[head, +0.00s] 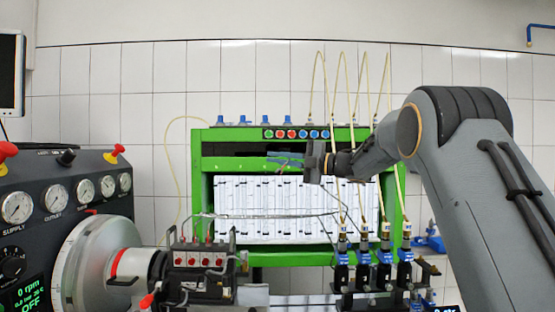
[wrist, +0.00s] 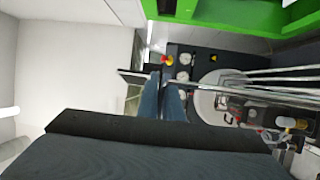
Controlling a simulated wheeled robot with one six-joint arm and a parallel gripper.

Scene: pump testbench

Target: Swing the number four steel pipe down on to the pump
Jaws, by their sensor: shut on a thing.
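My gripper (head: 286,160) is at the front of the green test bench, above a bundle of thin steel pipes (head: 265,215). Its two blue fingers point left in the head view. They also show in the wrist view (wrist: 164,88), close together. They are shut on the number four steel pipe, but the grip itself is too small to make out. The pipes run across from the dark pump (head: 205,261) at left to the injectors (head: 363,262) at right. In the wrist view several pipes (wrist: 275,74) lie right of the fingers. I cannot tell the number four pipe apart.
A green frame (head: 196,180) with a row of glass tubes stands behind. At left are a gauge panel (head: 30,245) and a round drive housing (head: 92,262). Pale hoses (head: 318,75) hang above the injectors.

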